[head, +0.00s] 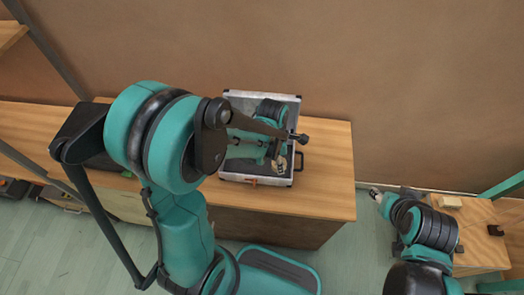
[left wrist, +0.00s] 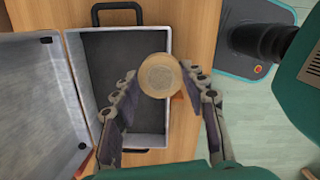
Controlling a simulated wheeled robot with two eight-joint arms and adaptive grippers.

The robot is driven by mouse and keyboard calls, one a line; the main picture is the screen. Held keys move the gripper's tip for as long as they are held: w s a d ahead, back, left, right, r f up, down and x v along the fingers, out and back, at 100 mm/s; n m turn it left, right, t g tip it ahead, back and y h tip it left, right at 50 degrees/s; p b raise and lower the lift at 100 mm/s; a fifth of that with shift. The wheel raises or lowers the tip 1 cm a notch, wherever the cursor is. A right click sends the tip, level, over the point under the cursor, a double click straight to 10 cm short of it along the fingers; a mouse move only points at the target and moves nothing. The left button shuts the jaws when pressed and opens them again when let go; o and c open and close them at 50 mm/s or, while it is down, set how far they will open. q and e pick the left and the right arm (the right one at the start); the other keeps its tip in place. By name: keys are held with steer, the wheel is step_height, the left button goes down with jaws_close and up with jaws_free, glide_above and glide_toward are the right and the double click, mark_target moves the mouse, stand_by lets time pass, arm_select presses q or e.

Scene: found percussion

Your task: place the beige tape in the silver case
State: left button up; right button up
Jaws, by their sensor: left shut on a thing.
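The beige tape (left wrist: 160,75) is a round roll held between the fingertips of my left gripper (left wrist: 158,82) in the left wrist view. The silver case (left wrist: 75,52) stands open below it, with a dark grey lining and its lid folded to the left of that view. The tape shows over the right side of the case opening. In the head view my left gripper (head: 277,160) is over the open case (head: 262,181), and my arm hides part of the case. My right gripper (head: 376,196) is far to the right, away from the case; its jaws are too small to judge.
The case stands on a wooden bench (head: 325,180) against a brown wall, with bare top to its right. A lower wooden table (head: 485,245) at the right holds a pale block (head: 451,202). A dark object lies behind my left arm on the bench.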

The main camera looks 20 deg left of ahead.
arm_select(q)
steer(key=shift+w+d+n, duration=0.15)
steer(key=shift+n, duration=0.55)
steer(key=shift+w+f, duration=0.1)
steer(key=w+a+f+b, duration=0.1)
steer(key=a+f, duration=0.1)
steer(key=a, duration=0.1)
steer(key=w+a+f+b, duration=0.1)
steer(key=w+a+f, duration=0.1)
steer(key=a, duration=0.2)
steer(key=w+a+f+b, duration=0.1)
steer(key=a+f+b, duration=0.1)
steer(key=a, duration=0.1)
steer(key=shift+w+a+f, duration=0.25)
steer(key=shift+w+f, duration=0.15)
steer(key=shift+f+b, duration=0.95)
steer(key=shift+f, duration=1.05)
arm_select(e)
steer(key=f, duration=0.5)
steer(key=shift+w+f, duration=0.35)
arm_select(q)
steer(key=shift+f, duration=0.1)
steer(key=o, duration=1)
steer(key=shift+o, duration=0.2)
arm_select(e)
steer(key=shift+f, duration=0.15)
